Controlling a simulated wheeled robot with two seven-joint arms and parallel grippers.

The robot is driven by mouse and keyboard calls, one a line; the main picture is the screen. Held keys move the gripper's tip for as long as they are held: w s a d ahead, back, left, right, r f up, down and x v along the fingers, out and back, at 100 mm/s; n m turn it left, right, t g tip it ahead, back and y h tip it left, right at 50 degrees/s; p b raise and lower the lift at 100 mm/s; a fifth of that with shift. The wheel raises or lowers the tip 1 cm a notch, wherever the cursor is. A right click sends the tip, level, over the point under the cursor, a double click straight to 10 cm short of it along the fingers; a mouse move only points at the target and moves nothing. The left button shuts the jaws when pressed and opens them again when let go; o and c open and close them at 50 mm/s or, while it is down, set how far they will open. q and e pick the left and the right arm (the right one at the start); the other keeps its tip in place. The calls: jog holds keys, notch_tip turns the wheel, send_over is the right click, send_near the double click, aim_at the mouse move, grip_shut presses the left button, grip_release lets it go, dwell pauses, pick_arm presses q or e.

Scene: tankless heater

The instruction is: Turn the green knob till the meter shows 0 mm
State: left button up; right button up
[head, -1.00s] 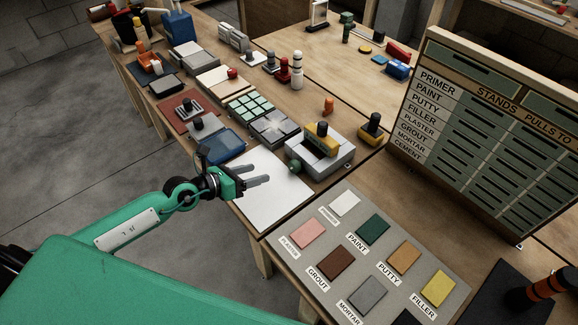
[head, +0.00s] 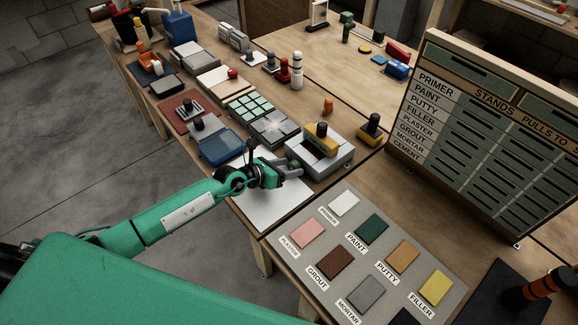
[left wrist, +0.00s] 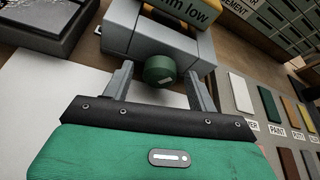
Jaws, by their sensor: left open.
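The green knob (left wrist: 160,69) sticks out from the near side of a grey block device (left wrist: 155,38) with a yellow part on top (left wrist: 195,12). In the left wrist view the two fingers of my left gripper (left wrist: 160,82) stand open, one on each side of the knob, with a gap visible beside it. In the head view my left gripper (head: 288,170) is at the near left side of the grey device (head: 336,160), partly hiding the knob. The yellow part carries lettering ending in "m low". I cannot read a meter value. My right gripper is not in view.
A white sheet (head: 268,208) lies under my left gripper.

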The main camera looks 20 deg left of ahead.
pick_arm(q)
jog(key=shift+w+d+f, duration=0.15)
jog(key=shift+w+d, duration=0.1)
jog(key=shift+c, duration=0.5)
jog(key=c, duration=0.9)
jog(key=shift+r+p, duration=0.2)
jog(key=shift+p, duration=0.3)
jog(key=m+y+p, duration=0.1)
jog(key=p, duration=0.2)
jog(key=m+t+y+p, duration=0.1)
jog(key=m+p, duration=0.1)
jog(key=p, duration=0.2)
jog(key=shift+s+d+r+p, duration=0.1)
jog(key=shift+s+d+p, duration=0.1)
jog(key=shift+p, duration=0.1)
jog(key=shift+f+m+t+y+p, duration=0.2)
jog(key=shift+m+t+y+p, duration=0.35)
jog(key=shift+m+p, duration=0.45)
